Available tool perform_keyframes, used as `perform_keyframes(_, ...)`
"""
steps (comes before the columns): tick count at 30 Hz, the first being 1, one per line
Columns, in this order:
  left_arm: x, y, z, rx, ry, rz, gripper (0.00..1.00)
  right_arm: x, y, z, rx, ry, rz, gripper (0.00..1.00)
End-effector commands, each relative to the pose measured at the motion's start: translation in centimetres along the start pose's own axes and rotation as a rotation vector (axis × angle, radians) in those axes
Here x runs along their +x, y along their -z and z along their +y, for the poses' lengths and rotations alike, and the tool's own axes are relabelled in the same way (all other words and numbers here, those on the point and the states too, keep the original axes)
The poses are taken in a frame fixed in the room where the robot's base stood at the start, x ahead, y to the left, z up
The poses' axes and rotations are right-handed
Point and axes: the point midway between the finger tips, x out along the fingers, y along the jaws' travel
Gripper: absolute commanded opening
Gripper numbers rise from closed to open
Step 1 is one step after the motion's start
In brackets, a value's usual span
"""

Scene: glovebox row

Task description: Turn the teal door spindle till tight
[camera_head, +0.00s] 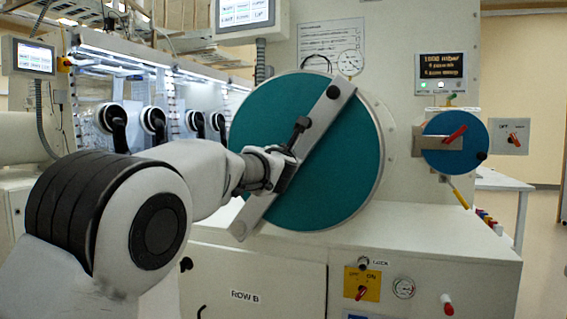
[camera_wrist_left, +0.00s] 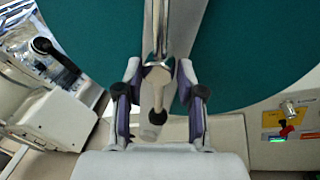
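The large round teal door (camera_head: 345,180) is closed on the chamber front, with a grey bar (camera_head: 320,118) running diagonally across it. The spindle's handle (camera_head: 300,128) stands out at the bar's middle, with a dark end pointing up and right. In the left wrist view the metal spindle handle (camera_wrist_left: 158,80) runs up the middle, with a black knob (camera_wrist_left: 157,116) at its lower end. My left gripper (camera_head: 280,165) is at the spindle. Its fingers (camera_wrist_left: 158,72) are apart on either side of the handle, with visible gaps. My right gripper is out of view.
A smaller blue round door (camera_head: 455,143) with a red handle is at the right. Below are a yellow switch plate (camera_head: 362,284), a gauge (camera_head: 403,288) and a red-tipped valve (camera_head: 447,305). Glovebox ports (camera_head: 153,120) line the left.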

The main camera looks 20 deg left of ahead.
Motion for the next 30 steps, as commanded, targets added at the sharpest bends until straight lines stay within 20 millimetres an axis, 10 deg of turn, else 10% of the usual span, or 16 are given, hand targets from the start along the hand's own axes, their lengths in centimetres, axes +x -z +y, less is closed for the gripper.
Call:
perform_keyframes(12,-9.4,0.0,-0.1,0.003,0.002,-0.001,0.38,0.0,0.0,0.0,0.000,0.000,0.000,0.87)
perform_keyframes(30,-10.1,0.1,-0.1,0.001,0.002,-0.001,0.38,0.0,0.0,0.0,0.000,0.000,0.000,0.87)
